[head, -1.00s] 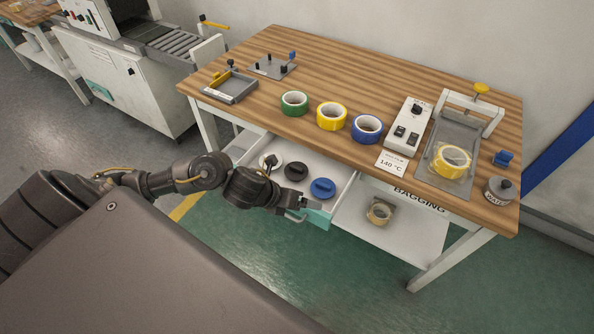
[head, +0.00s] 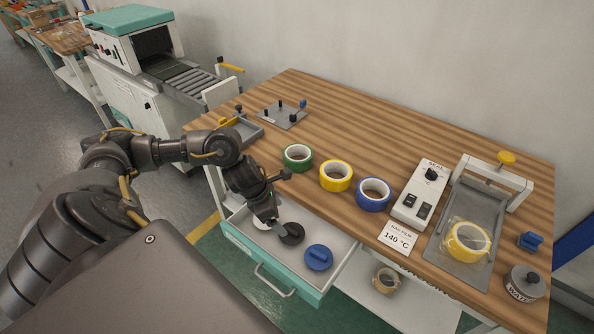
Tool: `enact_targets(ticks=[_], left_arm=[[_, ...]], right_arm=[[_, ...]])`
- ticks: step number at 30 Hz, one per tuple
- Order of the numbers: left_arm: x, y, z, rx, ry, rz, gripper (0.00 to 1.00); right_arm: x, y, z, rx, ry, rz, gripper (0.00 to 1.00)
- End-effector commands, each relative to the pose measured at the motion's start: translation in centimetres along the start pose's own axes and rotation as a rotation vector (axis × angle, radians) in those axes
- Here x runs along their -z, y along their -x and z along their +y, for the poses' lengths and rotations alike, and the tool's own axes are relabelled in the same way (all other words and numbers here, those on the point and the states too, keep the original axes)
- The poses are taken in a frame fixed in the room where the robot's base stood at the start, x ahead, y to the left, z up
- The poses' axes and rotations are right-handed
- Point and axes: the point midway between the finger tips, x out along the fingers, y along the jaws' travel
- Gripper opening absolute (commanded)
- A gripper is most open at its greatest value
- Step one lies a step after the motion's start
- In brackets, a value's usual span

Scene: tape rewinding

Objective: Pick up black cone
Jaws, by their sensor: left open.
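The black cone (head: 292,233) lies in the open drawer (head: 331,260), between a white cone (head: 261,223) and a blue cone (head: 318,257). My left gripper (head: 277,228) points down into the drawer, right beside the black cone's left side. It is open, and I cannot tell whether its fingers touch the cone. My left arm hides part of the white cone. My right gripper is not in view.
On the wooden table stand green (head: 298,158), yellow (head: 336,176) and blue tape rolls (head: 373,194), a sealer box (head: 419,196) and a grey press (head: 470,222). The drawer's handle (head: 274,283) juts out in front. A bagged roll (head: 386,279) lies on the lower shelf.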

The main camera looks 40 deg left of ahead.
Motion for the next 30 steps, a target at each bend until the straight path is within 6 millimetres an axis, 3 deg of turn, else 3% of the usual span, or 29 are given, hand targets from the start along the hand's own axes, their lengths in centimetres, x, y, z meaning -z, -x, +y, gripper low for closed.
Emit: enact_targets(ticks=[6, 12, 18, 30], left_arm=[[0.6, -3.1, 0.0, -0.002, 0.014, 0.002, 0.86], [0.5, -5.0, 0.0, -0.003, 0.012, 0.001, 0.86], [0.4, -5.6, -0.1, -0.001, 0.009, 0.001, 0.86], [0.3, -10.3, -0.4, -0.002, 0.008, 0.001, 0.86]], right_arm=[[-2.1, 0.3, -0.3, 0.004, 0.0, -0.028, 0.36], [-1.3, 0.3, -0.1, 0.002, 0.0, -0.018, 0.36], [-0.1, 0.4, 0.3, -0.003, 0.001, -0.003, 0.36], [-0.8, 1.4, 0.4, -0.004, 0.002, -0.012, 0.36]])
